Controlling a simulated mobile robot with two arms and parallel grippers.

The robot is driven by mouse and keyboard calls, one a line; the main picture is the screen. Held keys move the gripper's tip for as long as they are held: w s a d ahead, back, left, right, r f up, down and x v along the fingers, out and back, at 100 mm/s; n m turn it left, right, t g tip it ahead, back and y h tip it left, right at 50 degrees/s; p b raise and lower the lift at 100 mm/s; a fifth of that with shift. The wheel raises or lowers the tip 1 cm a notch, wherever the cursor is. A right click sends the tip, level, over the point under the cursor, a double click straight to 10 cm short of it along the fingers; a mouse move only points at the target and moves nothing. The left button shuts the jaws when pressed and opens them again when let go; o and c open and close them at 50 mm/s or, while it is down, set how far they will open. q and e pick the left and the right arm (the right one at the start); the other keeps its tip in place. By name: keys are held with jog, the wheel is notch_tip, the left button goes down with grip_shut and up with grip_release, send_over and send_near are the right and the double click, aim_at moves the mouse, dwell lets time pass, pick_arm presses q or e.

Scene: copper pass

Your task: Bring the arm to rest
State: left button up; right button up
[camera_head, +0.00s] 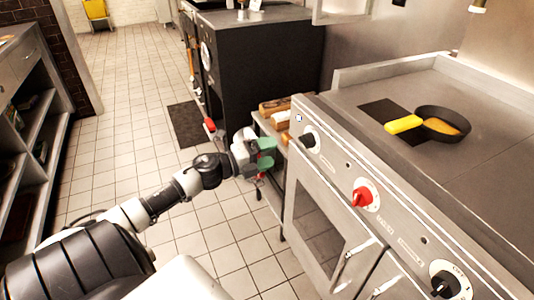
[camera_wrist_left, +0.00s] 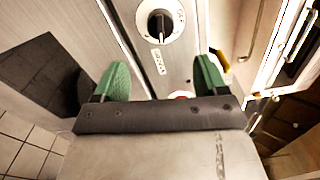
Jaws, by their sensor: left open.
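My left gripper (camera_head: 265,153) is stretched out ahead in the head view, beside the left end of the stove front. Its green fingertips also show in the left wrist view (camera_wrist_left: 160,80), spread apart with nothing between them. Beyond the fingers, the wrist view shows a stove knob (camera_wrist_left: 160,22) on the metal front panel. I cannot tell whether the fingers touch anything. My right gripper is in neither view.
The stove front has a black knob (camera_head: 309,139), a red knob (camera_head: 364,195) and an oven door (camera_head: 318,222). A pan (camera_head: 441,122) with a yellow handle sits on the stove top. Shelves (camera_head: 38,125) stand at the left. The tiled floor between is open, with a dark mat (camera_head: 187,124).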

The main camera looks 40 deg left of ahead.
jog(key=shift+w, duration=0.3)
